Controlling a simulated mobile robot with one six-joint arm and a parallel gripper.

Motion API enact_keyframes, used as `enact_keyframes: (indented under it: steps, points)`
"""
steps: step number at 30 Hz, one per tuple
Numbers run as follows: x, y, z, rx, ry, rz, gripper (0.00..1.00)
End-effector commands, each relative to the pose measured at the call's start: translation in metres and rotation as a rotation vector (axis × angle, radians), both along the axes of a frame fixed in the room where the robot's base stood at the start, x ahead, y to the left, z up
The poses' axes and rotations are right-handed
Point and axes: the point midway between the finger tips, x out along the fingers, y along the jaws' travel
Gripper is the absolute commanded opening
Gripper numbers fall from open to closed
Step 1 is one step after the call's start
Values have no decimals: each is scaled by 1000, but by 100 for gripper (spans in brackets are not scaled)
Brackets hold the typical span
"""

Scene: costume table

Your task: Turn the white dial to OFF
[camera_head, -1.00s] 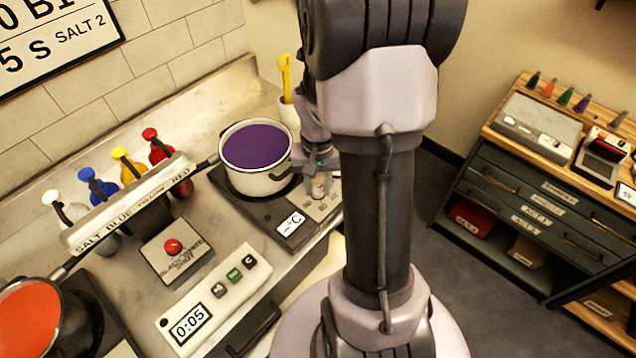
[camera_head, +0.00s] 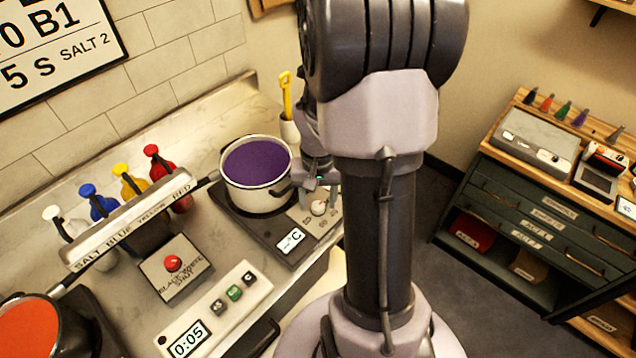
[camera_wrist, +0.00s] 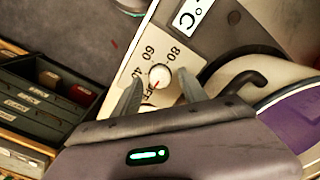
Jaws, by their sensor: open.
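The white dial (camera_head: 318,207) sits on the light control panel of the hot plate (camera_head: 262,232), at its right end. In the wrist view the dial (camera_wrist: 160,76) lies between my fingertips, with a reddish mark toward its lower edge. My gripper (camera_wrist: 160,82) is open, one finger on each side of the dial. I cannot tell whether either finger touches it. In the head view my gripper (camera_head: 320,194) is at the dial, partly hidden behind my arm.
A white pot (camera_head: 256,195) of purple liquid stands on the hot plate, close beside my gripper, its black handle (camera_wrist: 240,82) near the right finger. A yellow tool in a white cup (camera_head: 289,128) stands behind. A timer box (camera_head: 210,310) is at front.

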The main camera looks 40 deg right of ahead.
Motion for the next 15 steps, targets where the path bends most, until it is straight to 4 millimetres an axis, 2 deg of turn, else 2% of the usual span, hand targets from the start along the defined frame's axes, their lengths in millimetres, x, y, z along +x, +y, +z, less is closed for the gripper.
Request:
enact_keyframes:
  steps: [5,9,12,15]
  points:
    - [1,-1,51,-3,-5,0,50]
    - [1,-1,99,-3,-5,0,50]
    - [1,-1,128,-3,-4,1,50]
    - [1,0,150,-1,-3,-1,50]
